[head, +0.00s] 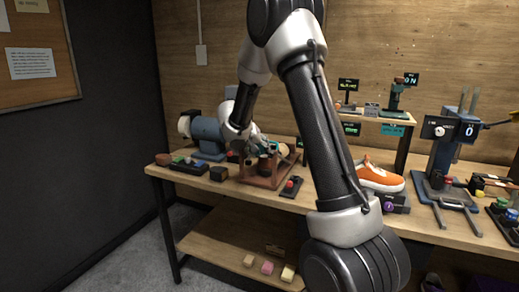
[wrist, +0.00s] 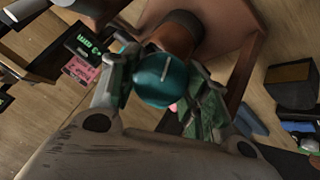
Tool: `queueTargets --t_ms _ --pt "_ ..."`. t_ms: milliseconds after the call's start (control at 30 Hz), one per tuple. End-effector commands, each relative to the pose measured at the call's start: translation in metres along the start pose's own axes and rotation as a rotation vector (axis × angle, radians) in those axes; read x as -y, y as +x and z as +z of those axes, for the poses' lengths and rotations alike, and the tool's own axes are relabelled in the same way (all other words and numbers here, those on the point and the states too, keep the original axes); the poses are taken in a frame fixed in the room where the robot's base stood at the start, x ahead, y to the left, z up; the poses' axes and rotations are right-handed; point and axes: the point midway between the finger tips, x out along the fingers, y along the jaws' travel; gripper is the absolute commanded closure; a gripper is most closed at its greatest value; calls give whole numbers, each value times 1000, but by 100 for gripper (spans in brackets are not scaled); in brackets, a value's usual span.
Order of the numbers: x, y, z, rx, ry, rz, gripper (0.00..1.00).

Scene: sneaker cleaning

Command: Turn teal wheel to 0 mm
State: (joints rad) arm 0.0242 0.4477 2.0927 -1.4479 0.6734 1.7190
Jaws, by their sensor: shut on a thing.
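The teal wheel (wrist: 160,80) is a rounded teal knob with a pale line on its face. It sits on the end of a brown cylinder (wrist: 175,36) in the wrist view. My gripper (wrist: 158,88) has one finger on each side of the wheel and is shut on it. In the head view my gripper (head: 253,148) is at the brown wooden fixture (head: 262,181) on the bench, and my arm partly covers that area. A small dark display with green characters (wrist: 84,44) shows beside the wheel in the wrist view; its reading is not clear to me.
A blue grinder-like machine (head: 207,132) stands left of the fixture. A button box (head: 291,187) stands in front of it. An orange sneaker (head: 379,176) and a press with a "0" display (head: 452,130) are to the right. Several small blocks (head: 267,267) lie on the lower shelf.

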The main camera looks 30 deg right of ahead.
Motion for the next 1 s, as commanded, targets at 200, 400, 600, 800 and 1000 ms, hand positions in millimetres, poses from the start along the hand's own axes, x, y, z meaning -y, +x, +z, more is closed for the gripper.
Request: queueTargets --t_ms 200,400,600,800,1000 --pt "2 0 0 0 -200 45 78" --pt "3 0 0 -1 -387 88 78" --pt "3 0 1 0 -572 131 78" --pt "3 0 1 -1 -756 174 78" --pt "4 0 1 -2 -943 216 78"
